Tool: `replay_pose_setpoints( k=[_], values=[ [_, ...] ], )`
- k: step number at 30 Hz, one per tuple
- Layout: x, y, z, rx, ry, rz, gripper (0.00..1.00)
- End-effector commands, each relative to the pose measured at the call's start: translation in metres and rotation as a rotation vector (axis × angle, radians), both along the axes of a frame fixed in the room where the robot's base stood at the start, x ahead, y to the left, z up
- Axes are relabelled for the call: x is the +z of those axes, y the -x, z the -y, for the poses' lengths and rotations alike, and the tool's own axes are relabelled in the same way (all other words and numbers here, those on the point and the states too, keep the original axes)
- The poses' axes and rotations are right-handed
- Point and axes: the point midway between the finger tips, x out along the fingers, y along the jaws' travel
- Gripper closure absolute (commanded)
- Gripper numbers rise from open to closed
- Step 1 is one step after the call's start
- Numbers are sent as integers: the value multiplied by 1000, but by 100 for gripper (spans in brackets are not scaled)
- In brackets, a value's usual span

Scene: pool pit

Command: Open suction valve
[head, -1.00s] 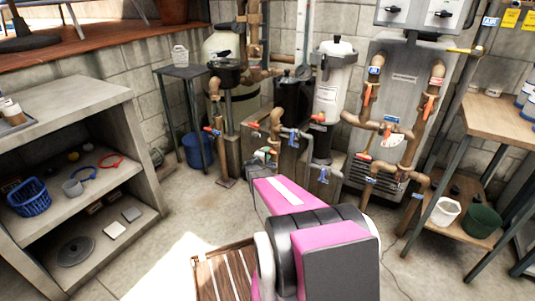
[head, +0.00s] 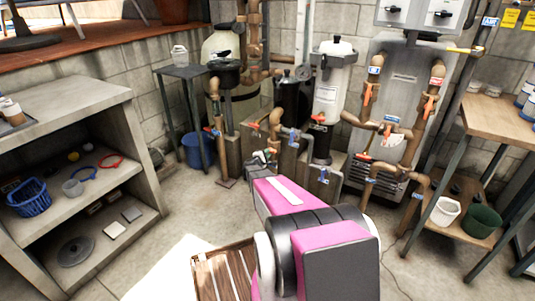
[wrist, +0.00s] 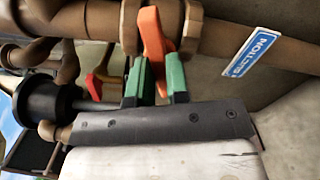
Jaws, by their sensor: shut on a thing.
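The suction valve's orange handle (wrist: 152,38) hangs from a brown pipe (wrist: 100,20) in the wrist view. A blue SUCTION label (wrist: 252,52) sits on the pipe to its right. My gripper (wrist: 156,78) has its green fingertips on either side of the handle's lower end and is shut on it. In the head view my gripper (head: 263,158) is low among the pipes left of the centre, at the end of my pink arm. The handle cannot be made out clearly there.
Another red-orange handle (wrist: 97,85) and a dark cylindrical part (wrist: 45,105) are left of the gripper in the wrist view. Pipes with several orange and blue handles surround the white filter housing (head: 328,95). A concrete shelf (head: 70,110) stands left; a wooden table (head: 497,125) stands right.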

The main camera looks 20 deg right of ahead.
Motion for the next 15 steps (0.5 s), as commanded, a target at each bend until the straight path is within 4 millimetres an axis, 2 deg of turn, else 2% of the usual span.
replay_pose_setpoints(
  k=[15],
  values=[
    [-1, 0, 0, -1, 355, -457, 100]
  ],
)
